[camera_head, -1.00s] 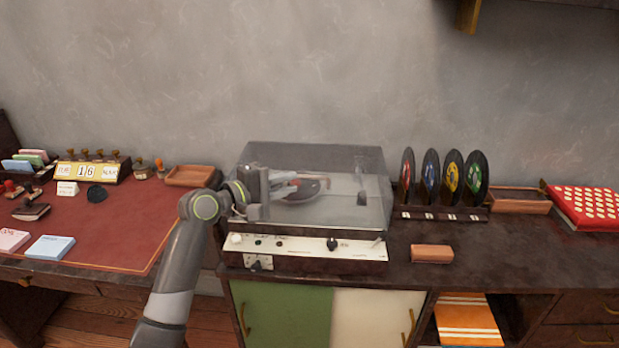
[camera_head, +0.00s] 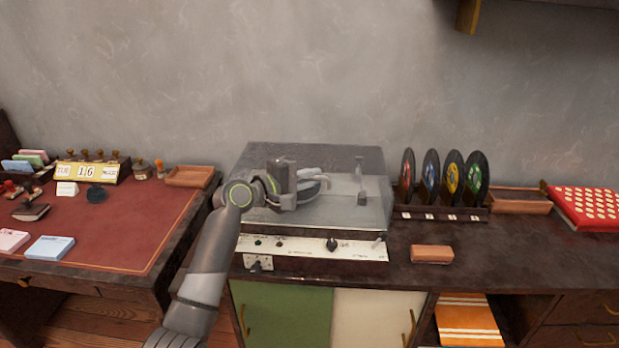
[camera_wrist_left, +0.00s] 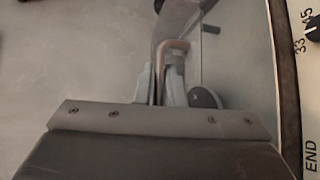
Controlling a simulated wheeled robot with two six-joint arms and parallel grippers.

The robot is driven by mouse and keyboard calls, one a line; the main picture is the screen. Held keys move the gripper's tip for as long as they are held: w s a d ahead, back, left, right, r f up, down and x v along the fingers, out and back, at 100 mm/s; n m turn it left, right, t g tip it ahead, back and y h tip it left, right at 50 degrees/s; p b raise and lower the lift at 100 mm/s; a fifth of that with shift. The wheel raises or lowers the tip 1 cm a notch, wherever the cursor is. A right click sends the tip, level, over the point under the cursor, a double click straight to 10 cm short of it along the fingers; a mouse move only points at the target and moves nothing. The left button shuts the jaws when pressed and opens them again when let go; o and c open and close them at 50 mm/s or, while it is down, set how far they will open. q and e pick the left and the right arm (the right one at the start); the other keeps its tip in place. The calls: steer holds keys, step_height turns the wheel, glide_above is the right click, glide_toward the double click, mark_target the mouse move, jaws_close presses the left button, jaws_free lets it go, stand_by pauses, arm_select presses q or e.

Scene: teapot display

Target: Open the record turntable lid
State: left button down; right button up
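The record turntable (camera_head: 310,244) stands on the dark cabinet in the middle of the head view, its pale control strip facing me. Its smoky see-through lid (camera_head: 345,158) has a boxy outline over the deck and looks down. My left gripper (camera_head: 318,180) is in front of the lid's left and middle part and hides most of the record. In the left wrist view its two fingers (camera_wrist_left: 164,85) are close together, beside a copper-coloured hooked piece (camera_wrist_left: 174,46). I cannot tell whether they touch it. My right gripper is not in view.
A rack with several coloured records (camera_head: 442,212) stands right of the turntable. A small brown block (camera_head: 432,254) lies in front of it. A desk with a red top (camera_head: 120,225) is at the left.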

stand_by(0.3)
arm_select(q)
steer(key=shift+r+p, duration=0.3)
steer(key=shift+p, duration=0.15)
steer(key=shift+r+p, duration=0.55)
steer(key=shift+p, duration=0.4)
steer(key=w+r+n+g+y+p, duration=0.2)
steer(key=w+r+p, duration=0.4)
steer(key=r+p, duration=0.5)
steer(key=shift+r+n+g+p, duration=0.35)
steer(key=shift+n+g+p, duration=0.8)
steer(key=shift+p, duration=1.9)
steer(key=shift+m+g, duration=0.25)
steer(key=c, duration=1.8)
jaws_free()
